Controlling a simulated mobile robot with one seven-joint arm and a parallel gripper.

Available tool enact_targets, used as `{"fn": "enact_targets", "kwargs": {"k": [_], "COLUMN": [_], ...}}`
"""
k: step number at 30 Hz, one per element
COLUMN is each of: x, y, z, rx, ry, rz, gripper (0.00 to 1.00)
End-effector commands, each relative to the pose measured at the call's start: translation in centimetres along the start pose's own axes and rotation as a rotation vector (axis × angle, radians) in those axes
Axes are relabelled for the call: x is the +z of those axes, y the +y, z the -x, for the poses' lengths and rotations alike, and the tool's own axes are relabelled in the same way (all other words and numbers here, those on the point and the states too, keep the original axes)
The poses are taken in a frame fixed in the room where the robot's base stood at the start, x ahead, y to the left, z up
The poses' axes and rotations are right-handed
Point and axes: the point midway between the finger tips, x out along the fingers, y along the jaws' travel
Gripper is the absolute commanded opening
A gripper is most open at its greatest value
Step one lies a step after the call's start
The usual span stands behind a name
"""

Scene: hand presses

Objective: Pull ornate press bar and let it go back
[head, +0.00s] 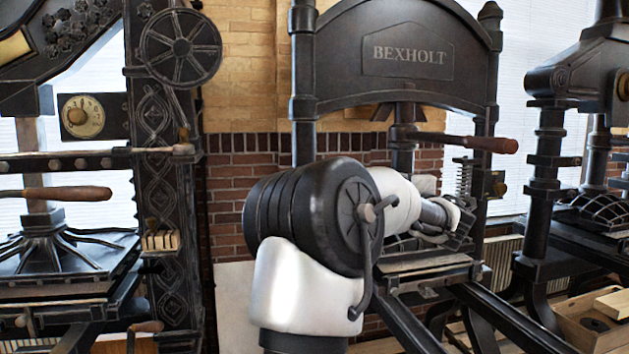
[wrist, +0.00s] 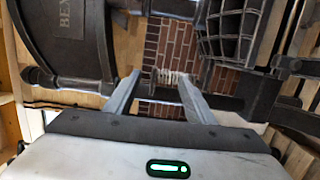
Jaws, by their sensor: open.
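The ornate press (head: 168,215) stands at the left in the head view, with a patterned column and raised flowers. A bar with a brown wooden handle (head: 67,194) shows on it, its left part cut off by the picture edge. My gripper (head: 458,238) is well to the right of it, in front of the press marked BEXHOLT (head: 410,56), and partly hidden by my arm. In the wrist view my gripper (wrist: 158,78) has its two fingers apart, with nothing held between them. No ornate press bar can be made out in the wrist view.
The BEXHOLT press has a bar with a reddish-brown handle (head: 490,144) above my gripper. A coiled spring (head: 463,178) hangs by its right post. Another dark press (head: 548,170) and a wooden crate (head: 588,330) stand at the right. Brick wall lies behind.

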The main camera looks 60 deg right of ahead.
Motion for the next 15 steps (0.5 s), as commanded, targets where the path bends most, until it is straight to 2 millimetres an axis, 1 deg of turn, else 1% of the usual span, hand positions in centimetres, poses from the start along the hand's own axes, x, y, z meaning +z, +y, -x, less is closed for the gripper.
{"fn": "enact_targets", "kwargs": {"k": [1,6,15], "x": [0.7,1.7,1.8], "y": [0.0,0.0,0.0], "z": [0.3,0.7,0.8], "rx": [0.000,-0.001,-0.001], "ry": [-0.008,-0.017,-0.019], "rz": [0.000,0.000,0.000], "gripper": [0.49,0.49,0.49]}}
